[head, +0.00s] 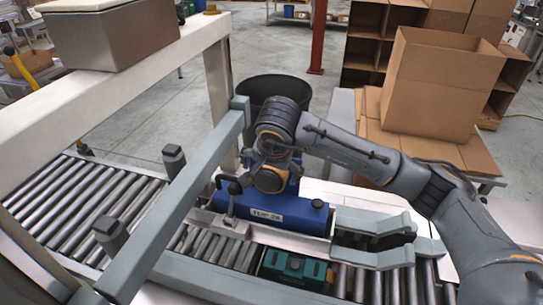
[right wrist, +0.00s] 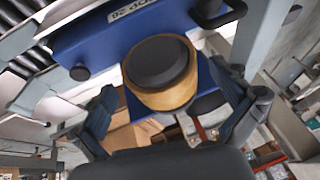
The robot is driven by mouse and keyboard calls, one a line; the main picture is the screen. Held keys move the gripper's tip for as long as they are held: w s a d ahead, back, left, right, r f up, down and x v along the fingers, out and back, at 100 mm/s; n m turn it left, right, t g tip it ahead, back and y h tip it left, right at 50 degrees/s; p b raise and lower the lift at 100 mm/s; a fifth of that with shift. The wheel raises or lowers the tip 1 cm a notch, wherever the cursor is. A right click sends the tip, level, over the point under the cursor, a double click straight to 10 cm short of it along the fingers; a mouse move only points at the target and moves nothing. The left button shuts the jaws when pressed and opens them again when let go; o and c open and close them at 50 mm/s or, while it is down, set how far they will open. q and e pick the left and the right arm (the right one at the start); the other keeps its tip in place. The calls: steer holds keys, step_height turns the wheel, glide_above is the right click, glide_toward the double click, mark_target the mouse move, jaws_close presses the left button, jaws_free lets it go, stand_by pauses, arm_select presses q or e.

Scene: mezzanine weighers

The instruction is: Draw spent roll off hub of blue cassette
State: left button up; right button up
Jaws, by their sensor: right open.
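The blue cassette (head: 285,217) with a white label lies across the far side of the roller conveyor in the head view. In the right wrist view the cassette (right wrist: 75,43) appears with its label upside down. The tan spent roll (right wrist: 178,94) sits on it, with a dark round hub face (right wrist: 157,62) at its middle. My right gripper (right wrist: 168,88) is open, one finger on either side of the roll; I cannot tell whether either touches it. My left gripper is not in view.
A grey beam (head: 180,205) crosses left of the cassette. A grey forked bracket (head: 385,235) stands to its right, and a teal block (head: 293,268) is in front. A black bin (head: 272,90) is behind. Cardboard boxes (head: 440,85) are at the back right.

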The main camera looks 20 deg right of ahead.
steer(key=shift+p+x, duration=0.4)
steer(key=shift+x, duration=1.7)
steer(key=shift+s, duration=0.1)
steer(key=c, duration=1.1)
steer(key=shift+o, duration=0.2)
steer(key=shift+r, duration=0.3)
